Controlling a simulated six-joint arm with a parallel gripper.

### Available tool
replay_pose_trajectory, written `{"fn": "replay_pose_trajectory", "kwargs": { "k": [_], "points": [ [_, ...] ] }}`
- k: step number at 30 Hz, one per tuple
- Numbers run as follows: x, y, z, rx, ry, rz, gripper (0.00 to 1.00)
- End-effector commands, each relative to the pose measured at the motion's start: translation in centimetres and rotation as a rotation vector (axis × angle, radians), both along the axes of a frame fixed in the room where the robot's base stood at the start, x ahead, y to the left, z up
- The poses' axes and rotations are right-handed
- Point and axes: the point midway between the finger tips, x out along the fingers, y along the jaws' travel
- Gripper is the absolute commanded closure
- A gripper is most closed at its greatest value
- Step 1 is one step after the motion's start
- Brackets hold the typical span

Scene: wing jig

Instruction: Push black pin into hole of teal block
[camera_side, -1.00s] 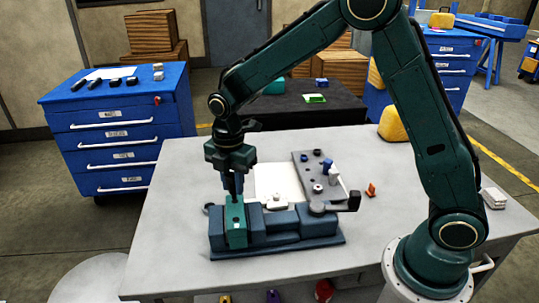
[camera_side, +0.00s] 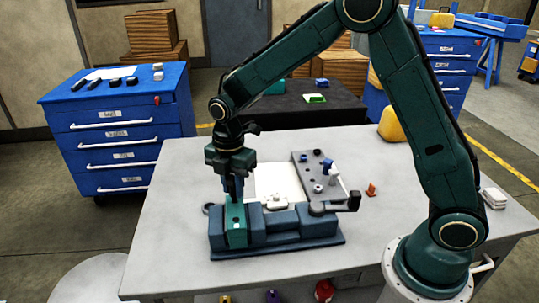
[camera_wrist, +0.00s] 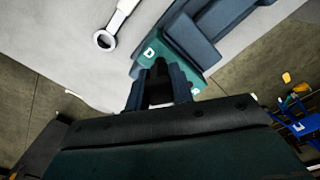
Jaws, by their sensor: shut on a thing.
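The teal block (camera_side: 237,238) is held at the left end of the blue-grey vise (camera_side: 285,240). It also shows in the wrist view (camera_wrist: 185,42), marked with a white letter. My gripper (camera_side: 233,195) points straight down over the block, its fingertips close to the block's top. In the wrist view my gripper (camera_wrist: 160,88) is shut on the black pin (camera_wrist: 159,67), whose dark end shows between the fingers against the block. The hole is hidden, so I cannot tell how deep the pin sits.
A grey plate (camera_side: 307,164) with several small pegs lies behind the vise, beside a white sheet (camera_side: 266,182). The vise handle (camera_side: 353,201) sticks out at right. A small orange piece (camera_side: 371,189) lies on the table (camera_side: 175,215). A ring-ended wrench (camera_wrist: 106,39) lies near the vise.

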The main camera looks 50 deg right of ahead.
Motion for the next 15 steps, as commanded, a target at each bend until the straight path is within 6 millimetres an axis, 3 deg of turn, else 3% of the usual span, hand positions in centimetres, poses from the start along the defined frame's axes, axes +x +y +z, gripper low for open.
{"fn": "replay_pose_trajectory", "kwargs": {
  "k": [15],
  "points": [
    [0.0,0.0,-1.5,0.000,0.000,0.000,1.00]
  ]
}}
